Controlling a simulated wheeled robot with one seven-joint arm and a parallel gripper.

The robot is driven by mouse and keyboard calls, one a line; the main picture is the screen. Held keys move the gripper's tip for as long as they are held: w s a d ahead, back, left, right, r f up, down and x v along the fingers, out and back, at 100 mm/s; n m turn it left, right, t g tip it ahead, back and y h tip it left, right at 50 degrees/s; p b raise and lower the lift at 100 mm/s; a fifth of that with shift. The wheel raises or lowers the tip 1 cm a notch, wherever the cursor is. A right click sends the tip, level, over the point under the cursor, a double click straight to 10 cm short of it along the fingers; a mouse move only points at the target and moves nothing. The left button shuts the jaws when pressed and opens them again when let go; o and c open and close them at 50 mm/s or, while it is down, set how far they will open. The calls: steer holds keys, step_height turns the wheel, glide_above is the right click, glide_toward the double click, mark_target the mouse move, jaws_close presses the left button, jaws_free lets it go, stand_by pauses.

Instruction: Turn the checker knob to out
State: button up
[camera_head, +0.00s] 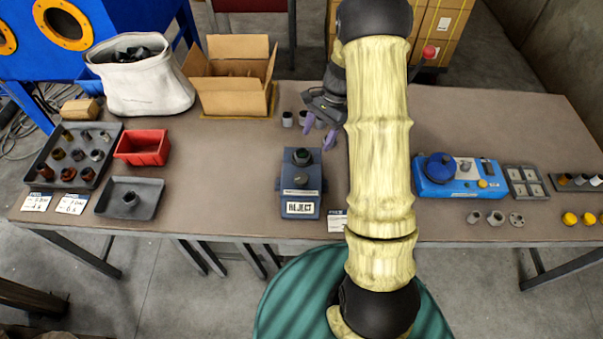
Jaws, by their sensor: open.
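A dark blue box device with a sign reading REJECT (300,208) stands near the table's front middle; it looks like the checker. My gripper (319,132) has purple fingertips spread apart and empty. It is above the table, behind and slightly right of that device, apart from it. My arm hides the table just right of it.
A brighter blue device with a round blue top (440,167) stands right of my arm. A cardboard box (232,92), white sack (145,85), red bin (143,147) and dark trays (150,204) are at left.

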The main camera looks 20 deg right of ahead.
mark_target(301, 177)
steer(key=p+x, duration=0.2)
steer(key=x, duration=1.3)
steer(key=shift+f+p, duration=0.25)
steer(key=shift+p, duration=0.15)
steer(key=shift+c, duration=0.2)
steer(key=c, duration=0.9)
